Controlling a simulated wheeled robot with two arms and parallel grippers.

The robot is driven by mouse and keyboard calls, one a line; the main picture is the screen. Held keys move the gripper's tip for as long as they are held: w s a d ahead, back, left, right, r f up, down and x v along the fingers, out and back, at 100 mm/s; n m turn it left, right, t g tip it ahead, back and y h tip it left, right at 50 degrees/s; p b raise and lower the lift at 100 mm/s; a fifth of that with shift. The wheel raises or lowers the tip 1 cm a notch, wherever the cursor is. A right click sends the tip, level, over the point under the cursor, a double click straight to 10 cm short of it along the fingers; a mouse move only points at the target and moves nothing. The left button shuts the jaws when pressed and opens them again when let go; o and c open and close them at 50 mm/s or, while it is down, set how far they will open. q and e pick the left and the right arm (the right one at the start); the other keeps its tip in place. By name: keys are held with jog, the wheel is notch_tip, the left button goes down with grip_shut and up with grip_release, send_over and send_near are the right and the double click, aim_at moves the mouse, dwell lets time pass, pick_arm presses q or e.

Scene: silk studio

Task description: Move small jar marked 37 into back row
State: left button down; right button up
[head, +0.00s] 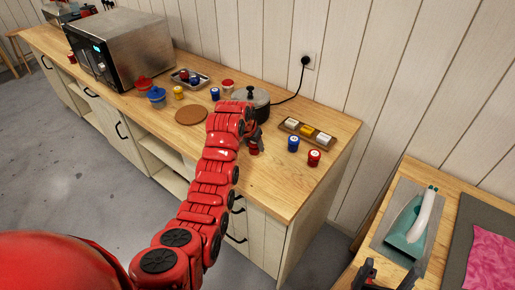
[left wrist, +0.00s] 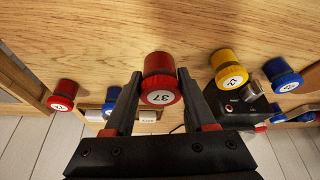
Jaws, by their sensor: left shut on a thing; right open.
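The small red jar marked 37 (left wrist: 160,80) stands out between my left gripper's fingers in the left wrist view, its white number label facing the camera. My left gripper (head: 255,140) is shut on it; in the head view the red jar (head: 254,150) shows just below the fingers, in front of the pot. I cannot tell whether it touches the counter. A wooden tray (head: 283,125) with white and yellow pieces lies to its right, near the wall. My right gripper (head: 384,275) is open and empty at the bottom of the head view, away from the counter.
A blue jar (head: 293,144) and a red jar (head: 314,158) stand in front of the tray. The lidded pot (head: 250,97), a round brown mat (head: 191,115), several more jars and a microwave (head: 120,48) are left. The front right counter is clear.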

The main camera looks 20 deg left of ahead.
aim_at(258, 150)
pick_arm(q)
jog(key=shift+w+d+f, duration=0.15)
jog(key=shift+w+d, duration=0.15)
jog(key=shift+w, duration=0.3)
jog(key=shift+w+d, duration=0.15)
notch_tip(258, 150, down, 3)
jog(key=p, duration=0.3)
jog(key=shift+f, duration=0.3)
jog(key=shift+f+b, duration=0.15)
jog(key=shift+b, duration=0.15)
jog(key=shift+c, duration=1.1)
grip_release()
jog(key=shift+r, duration=0.2)
